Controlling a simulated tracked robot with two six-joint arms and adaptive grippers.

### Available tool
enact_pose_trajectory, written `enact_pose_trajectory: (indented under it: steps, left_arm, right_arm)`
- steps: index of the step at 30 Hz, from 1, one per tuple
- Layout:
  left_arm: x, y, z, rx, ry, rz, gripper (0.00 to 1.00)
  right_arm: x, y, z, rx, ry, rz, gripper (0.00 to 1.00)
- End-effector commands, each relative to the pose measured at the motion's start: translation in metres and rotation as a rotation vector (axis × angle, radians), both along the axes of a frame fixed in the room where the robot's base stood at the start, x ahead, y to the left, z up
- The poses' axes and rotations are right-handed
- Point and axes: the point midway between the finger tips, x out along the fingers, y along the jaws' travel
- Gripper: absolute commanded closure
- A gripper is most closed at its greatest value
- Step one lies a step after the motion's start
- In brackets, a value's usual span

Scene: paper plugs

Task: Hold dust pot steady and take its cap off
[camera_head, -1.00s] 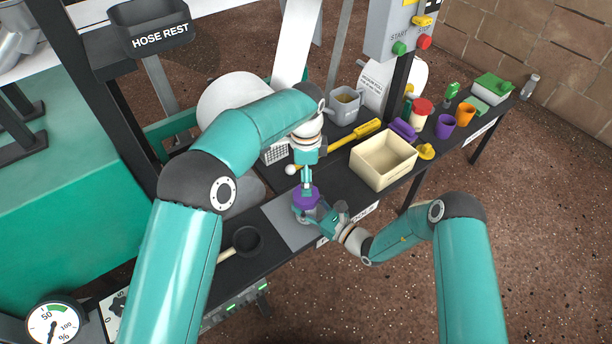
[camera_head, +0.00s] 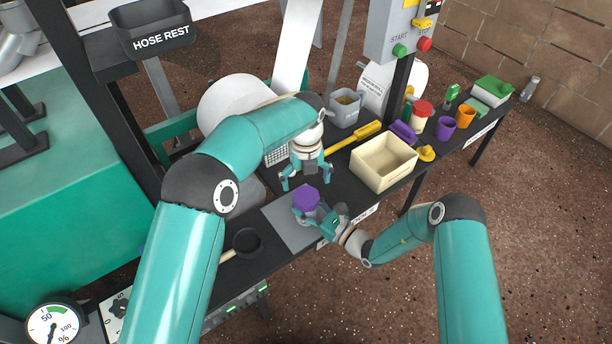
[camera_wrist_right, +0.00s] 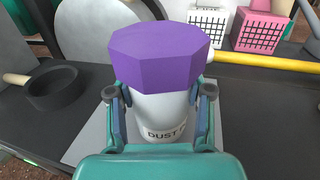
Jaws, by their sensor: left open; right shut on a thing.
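The dust pot (camera_wrist_right: 160,113) is a pale pot lettered "DUST", upright on a grey mat (camera_head: 283,226) on the dark bench. Its purple faceted cap (camera_head: 306,198) sits on top and also shows in the right wrist view (camera_wrist_right: 160,57). My right gripper (camera_head: 322,222) is shut on the pot's body from the front right; in the right wrist view its fingers (camera_wrist_right: 160,103) lie on both sides below the cap. My left gripper (camera_head: 306,182) is open and empty, just behind and above the cap, apart from it.
A cream box (camera_head: 383,163) stands to the right, beside a yellow-handled tool (camera_head: 352,136). A black pan (camera_head: 248,243) lies at the left of the mat. Purple (camera_head: 445,128) and orange (camera_head: 465,117) cups stand at the far right.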

Motion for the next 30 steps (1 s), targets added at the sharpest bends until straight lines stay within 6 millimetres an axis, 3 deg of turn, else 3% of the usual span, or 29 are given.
enact_pose_trajectory:
  steps: [6, 12, 23, 25, 30]
  left_arm:
    - [-0.001, 0.0, -0.034, 0.001, 0.004, 0.001, 0.04]
    - [0.0, 0.0, -0.056, 0.001, 0.001, 0.002, 0.04]
    - [0.0, 0.0, -0.063, 0.0, 0.0, 0.003, 0.04]
    - [0.0, 0.0, -0.063, 0.0, 0.0, 0.003, 0.11]
    - [0.0, 0.0, -0.063, 0.0, 0.0, 0.003, 0.39]
  right_arm:
    - [0.0, 0.0, 0.0, 0.0, 0.0, 0.0, 1.0]
    - [0.0, 0.0, 0.0, -0.001, -0.001, 0.0, 1.0]
    - [0.0, 0.0, 0.0, -0.001, -0.001, -0.001, 1.0]
    - [0.0, 0.0, 0.0, -0.001, -0.001, -0.001, 1.0]
    - [0.0, 0.0, 0.0, 0.0, 0.0, -0.001, 1.0]
